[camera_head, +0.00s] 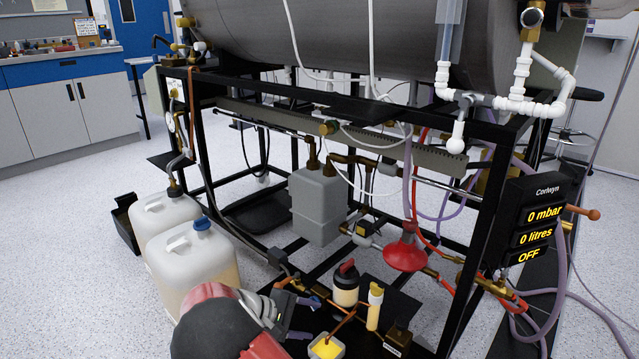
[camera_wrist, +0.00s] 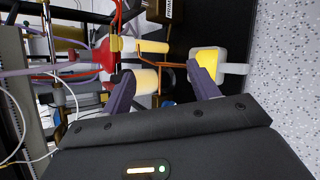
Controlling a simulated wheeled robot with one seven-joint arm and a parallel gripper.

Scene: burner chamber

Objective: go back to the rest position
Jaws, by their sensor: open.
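My gripper (camera_head: 312,318) is at the end of my red and dark arm, low in front of the black frame, in the bottom middle of the head view. In the wrist view my gripper (camera_wrist: 160,75) shows two dark purple fingers spread apart with nothing held between them. A cream bottle with a red and black cap (camera_head: 346,285) stands just beyond the fingers; its pale body (camera_wrist: 147,80) shows beside the left finger in the wrist view. A pale cup with yellow contents (camera_head: 326,348) is close to the fingers, and the right finger overlaps that cup (camera_wrist: 205,53) in the wrist view.
A yellow bottle (camera_head: 375,306) and a small dark labelled container (camera_head: 398,338) stand close by. A red funnel (camera_head: 405,254) hangs behind them. White jugs (camera_head: 192,262) stand left of my arm. The black frame (camera_head: 478,240) and display (camera_head: 535,220) are at right. Floor is clear at far left.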

